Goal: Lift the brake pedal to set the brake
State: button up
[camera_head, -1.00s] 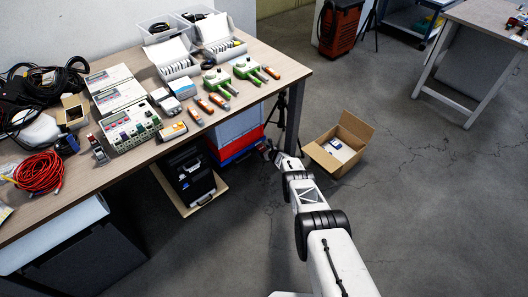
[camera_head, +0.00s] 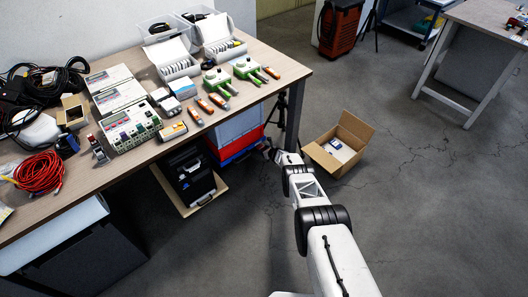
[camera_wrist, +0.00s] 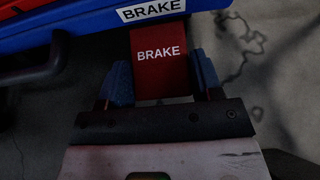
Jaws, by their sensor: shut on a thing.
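In the wrist view the red brake pedal (camera_wrist: 158,62), marked BRAKE in white, sticks out from under a blue edge that bears a white BRAKE label (camera_wrist: 151,9). My gripper (camera_wrist: 161,75) has its two blue fingers on either side of the pedal and is shut on it. The pedal's far end is hidden under the blue edge. In the head view my gripper is small, near the red and blue cart (camera_head: 238,146) beside the table leg, and its fingers and the pedal cannot be made out.
The wooden table (camera_head: 262,98) with meters, tools and boxes stands above the cart. An open cardboard box (camera_head: 352,137) sits on the floor to the right of my arm. A black case (camera_head: 193,177) stands under the table.

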jog(key=shift+r+g+h, duration=0.3)
jog(key=shift+g+h, duration=0.2)
jog(key=shift+a, duration=0.1)
jog(key=o, duration=1.3)
jog(key=shift+r, duration=0.1)
jog(key=shift+r, duration=0.15)
jog(key=shift+s+d, duration=0.15)
jog(key=shift+d, duration=0.1)
jog(key=shift+v, duration=3.6)
jog(key=shift+r, duration=0.15)
